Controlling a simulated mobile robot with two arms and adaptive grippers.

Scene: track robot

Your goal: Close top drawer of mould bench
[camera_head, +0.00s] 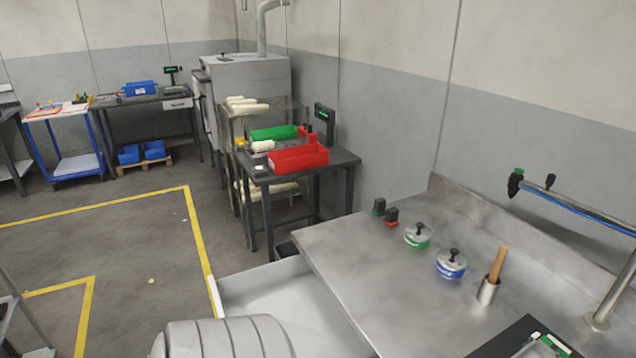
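The mould bench (400,290) has a grey metal top that fills the lower right of the head view. An open drawer (262,275) with pale walls sticks out to the left from under its top. Its inside looks light and empty where it shows; the near part is hidden behind a ribbed grey cylinder, which may be part of my arm, and is cut off by the bottom edge. Neither of my grippers shows.
On the bench stand a green-banded pot (417,237), a blue-banded pot (451,265) and a metal cup (488,291) with a wooden handle. Behind is a table with a red bin (298,158). Open floor (130,260) with yellow lines lies left.

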